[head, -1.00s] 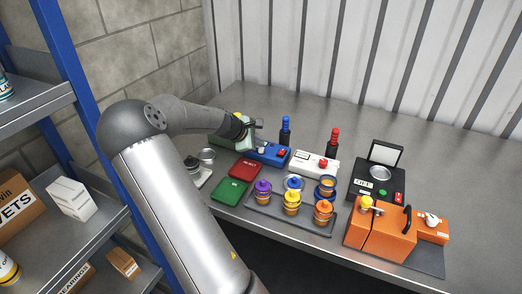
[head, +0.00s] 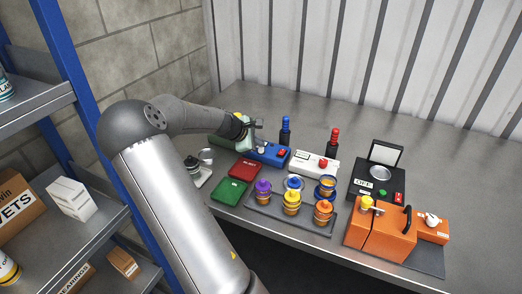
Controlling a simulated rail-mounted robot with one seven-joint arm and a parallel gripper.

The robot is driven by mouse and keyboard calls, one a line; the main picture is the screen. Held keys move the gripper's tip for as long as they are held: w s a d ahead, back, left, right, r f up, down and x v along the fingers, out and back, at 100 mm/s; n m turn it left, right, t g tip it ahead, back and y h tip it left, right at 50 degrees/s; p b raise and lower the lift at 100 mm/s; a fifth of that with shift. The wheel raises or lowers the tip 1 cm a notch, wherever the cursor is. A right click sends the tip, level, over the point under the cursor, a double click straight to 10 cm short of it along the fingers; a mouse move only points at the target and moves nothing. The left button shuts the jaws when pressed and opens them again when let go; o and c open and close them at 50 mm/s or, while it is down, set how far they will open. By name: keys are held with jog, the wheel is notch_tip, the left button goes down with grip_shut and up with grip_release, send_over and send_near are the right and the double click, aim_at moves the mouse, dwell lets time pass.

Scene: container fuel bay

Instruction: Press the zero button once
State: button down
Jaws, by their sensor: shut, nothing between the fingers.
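I cannot read a zero label on any button, so I cannot tell which one it is. A black instrument (head: 377,180) with a raised lid, a round silver pan, a small display and a green button (head: 382,193) stands at the right. A white device (head: 314,164) with a red knob and a small display sits mid-table. My gripper (head: 259,125) is over the back left of the table, above the blue device's left part. Its fingers are small and partly hidden by my wrist.
A tray (head: 265,213) holds several jars with coloured lids. Green (head: 231,191) and red (head: 245,168) pads lie left of it. Blue (head: 285,131) and red (head: 333,142) bottles stand behind. An orange case (head: 387,235) is at front right. The back right tabletop is clear.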

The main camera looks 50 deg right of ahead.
aim_at(259, 153)
jog(key=shift+f, duration=0.15)
jog(key=shift+f+b, duration=0.3)
jog(key=shift+f, duration=0.4)
dwell(0.5)
jog(key=shift+r, duration=0.15)
jog(key=shift+r+p, duration=0.3)
jog(key=shift+r, duration=0.4)
notch_tip(259, 153, up, 5)
jog(key=p, duration=0.3)
dwell(0.3)
dwell(0.8)
